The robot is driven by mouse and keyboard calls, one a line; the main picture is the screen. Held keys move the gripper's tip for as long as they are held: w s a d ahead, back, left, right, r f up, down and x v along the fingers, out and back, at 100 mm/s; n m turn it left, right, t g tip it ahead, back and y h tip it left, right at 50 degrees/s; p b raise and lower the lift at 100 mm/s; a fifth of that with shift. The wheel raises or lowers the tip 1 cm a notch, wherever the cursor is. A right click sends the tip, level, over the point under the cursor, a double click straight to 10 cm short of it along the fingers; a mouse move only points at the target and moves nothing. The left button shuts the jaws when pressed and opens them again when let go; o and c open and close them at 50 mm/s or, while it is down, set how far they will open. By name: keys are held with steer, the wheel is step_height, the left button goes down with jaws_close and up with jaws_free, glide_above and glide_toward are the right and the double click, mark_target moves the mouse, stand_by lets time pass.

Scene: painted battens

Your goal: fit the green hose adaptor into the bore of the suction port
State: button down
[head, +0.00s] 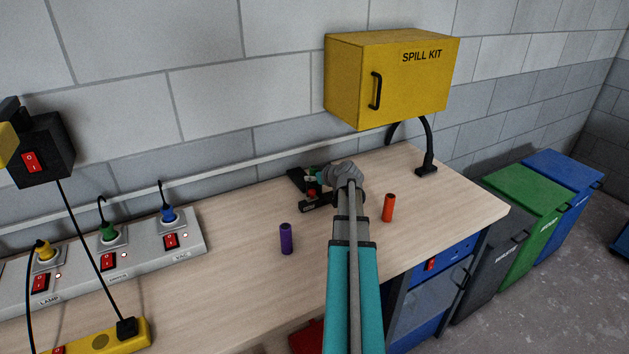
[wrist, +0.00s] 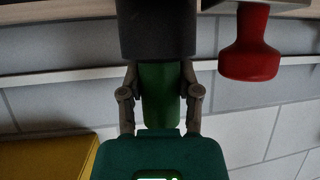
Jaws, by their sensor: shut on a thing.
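My gripper (head: 322,179) is over the bench, at a small black fixture (head: 297,180). In the wrist view my gripper (wrist: 160,75) is shut on the green hose adaptor (wrist: 161,98), with one finger on each side. A bit of green also shows at the jaws in the head view. A dark grey cylinder (wrist: 157,28), which looks like the suction port, covers the adaptor's upper end in the wrist view. The two look lined up. I cannot tell whether the adaptor's end is inside the bore or behind the cylinder. The bore's mouth is hidden.
A red knob (wrist: 250,48) stands beside the dark cylinder. A purple cylinder (head: 286,239) and an orange one (head: 388,208) stand upright on the bench (head: 225,270). A socket strip (head: 190,236) is at left. A yellow spill kit box (head: 350,80) hangs on the wall.

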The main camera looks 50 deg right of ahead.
steer(key=shift+f, duration=0.2)
steer(key=shift+c, duration=1.5)
jaws_free()
steer(key=shift+r, duration=0.2)
steer(key=shift+s+r, duration=0.15)
steer(key=shift+s+a+r+p, duration=0.1)
steer(key=shift+s+r+p, duration=0.1)
steer(key=shift+s+p, duration=0.2)
steer(key=p+v, duration=0.5)
steer(key=v, duration=0.5)
steer(key=shift+s, duration=0.4)
